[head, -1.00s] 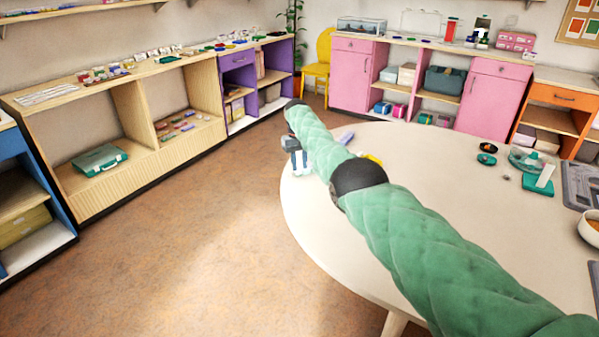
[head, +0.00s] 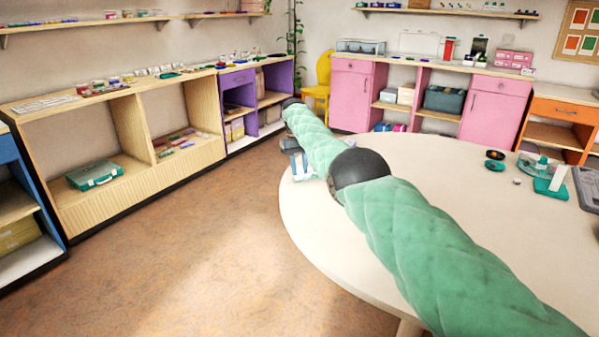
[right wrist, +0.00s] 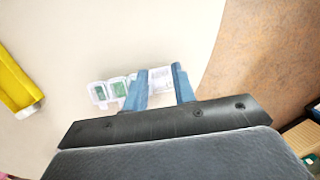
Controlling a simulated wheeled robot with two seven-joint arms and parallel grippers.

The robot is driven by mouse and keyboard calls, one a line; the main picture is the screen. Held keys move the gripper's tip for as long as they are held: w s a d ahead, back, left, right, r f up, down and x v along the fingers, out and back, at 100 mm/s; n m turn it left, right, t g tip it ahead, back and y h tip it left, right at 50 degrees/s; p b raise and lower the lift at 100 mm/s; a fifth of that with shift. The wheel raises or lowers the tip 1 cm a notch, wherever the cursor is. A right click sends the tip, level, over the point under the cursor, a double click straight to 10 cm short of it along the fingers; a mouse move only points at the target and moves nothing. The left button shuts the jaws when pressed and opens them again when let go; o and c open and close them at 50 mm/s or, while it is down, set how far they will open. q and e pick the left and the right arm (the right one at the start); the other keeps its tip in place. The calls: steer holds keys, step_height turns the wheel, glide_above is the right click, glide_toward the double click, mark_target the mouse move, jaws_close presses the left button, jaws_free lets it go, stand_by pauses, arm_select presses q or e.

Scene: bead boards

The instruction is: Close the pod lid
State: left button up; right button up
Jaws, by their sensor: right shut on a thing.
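A clear pod case lies near the left edge of the round table. In the right wrist view its row of small see-through compartments (right wrist: 117,89) shows left of the fingers, some with green contents. My right gripper (right wrist: 162,88) has its two blue fingers on either side of a clear whitish part of the case (right wrist: 161,76). It is shut on that part; I cannot tell whether this is a lid or the body. In the head view my right gripper (head: 296,166) is small at the table's left edge, and the arm hides much around it. My left gripper is not in view.
A yellow object (right wrist: 15,80) with a pale tip lies on the table (head: 455,225) left of the fingers in the wrist view. Dark round pieces (head: 494,160) and a teal stand (head: 551,186) are at the table's right.

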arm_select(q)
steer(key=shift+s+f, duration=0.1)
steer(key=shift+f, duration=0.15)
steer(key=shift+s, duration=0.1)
arm_select(e)
steer(key=o, duration=1)
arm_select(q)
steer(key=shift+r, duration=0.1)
arm_select(e)
steer(key=shift+r, duration=0.15)
steer(key=shift+w+r+p, duration=0.1)
steer(key=shift+r+p, duration=0.5)
steer(key=shift+p, duration=0.2)
arm_select(q)
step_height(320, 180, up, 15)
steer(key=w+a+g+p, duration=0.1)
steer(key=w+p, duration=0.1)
steer(key=p, duration=0.4)
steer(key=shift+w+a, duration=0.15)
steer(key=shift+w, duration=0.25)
arm_select(e)
steer(key=v, duration=0.6)
steer(key=shift+w+a, duration=0.15)
